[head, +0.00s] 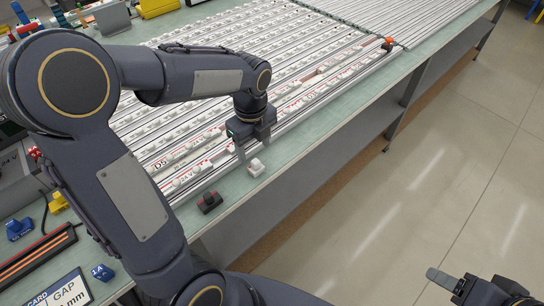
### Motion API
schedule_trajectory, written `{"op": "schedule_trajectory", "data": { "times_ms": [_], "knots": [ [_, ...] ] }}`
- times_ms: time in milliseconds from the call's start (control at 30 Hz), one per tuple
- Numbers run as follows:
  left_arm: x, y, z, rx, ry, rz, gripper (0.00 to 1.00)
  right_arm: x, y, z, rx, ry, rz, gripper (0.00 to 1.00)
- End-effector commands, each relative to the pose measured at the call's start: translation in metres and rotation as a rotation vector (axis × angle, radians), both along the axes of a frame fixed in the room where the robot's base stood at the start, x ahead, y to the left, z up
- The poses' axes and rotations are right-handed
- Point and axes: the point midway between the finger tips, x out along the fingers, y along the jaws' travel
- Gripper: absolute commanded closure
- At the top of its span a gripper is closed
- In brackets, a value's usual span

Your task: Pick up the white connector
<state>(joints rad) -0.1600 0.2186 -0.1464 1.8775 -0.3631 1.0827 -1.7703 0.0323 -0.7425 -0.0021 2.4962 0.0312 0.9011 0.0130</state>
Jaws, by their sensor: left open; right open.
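A small white connector (256,167) lies on the green table top near its front edge, beside the metal rails. My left gripper (253,148) points down just behind and above the connector, with its two fingers apart and nothing seen between them. I cannot tell whether a finger touches the connector. My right gripper (450,283) is at the bottom right, over the floor and away from the table, only partly in view.
A dark block with a red top (209,202) sits left of the connector. Rails (200,130) with white and red parts fill the table. An orange piece (388,43) is at the far rail end. A blue piece (102,272) and a GAP card (62,292) lie lower left.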

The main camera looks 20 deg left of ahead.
Motion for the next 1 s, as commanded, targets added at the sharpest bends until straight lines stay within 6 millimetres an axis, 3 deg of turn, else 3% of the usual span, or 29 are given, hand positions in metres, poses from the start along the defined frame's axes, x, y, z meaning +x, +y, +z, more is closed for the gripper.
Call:
{"op": "schedule_trajectory", "data": {
  "times_ms": [500, 833, 1000],
  "knots": [
    [0.002, 0.001, -0.067, 0.001, 0.004, 0.0, 0.4, 0.0, 0.0, 0.002, 0.0, 0.0, 0.0, 0.43],
    [0.003, 0.001, -0.074, -0.001, 0.0, 0.001, 0.4, 0.0, 0.0, 0.002, 0.0, 0.0, 0.0, 0.43],
    [0.003, 0.001, -0.074, -0.001, -0.001, 0.001, 0.62, 0.0, 0.0, 0.002, 0.0, 0.0, 0.0, 0.43]
  ]
}}
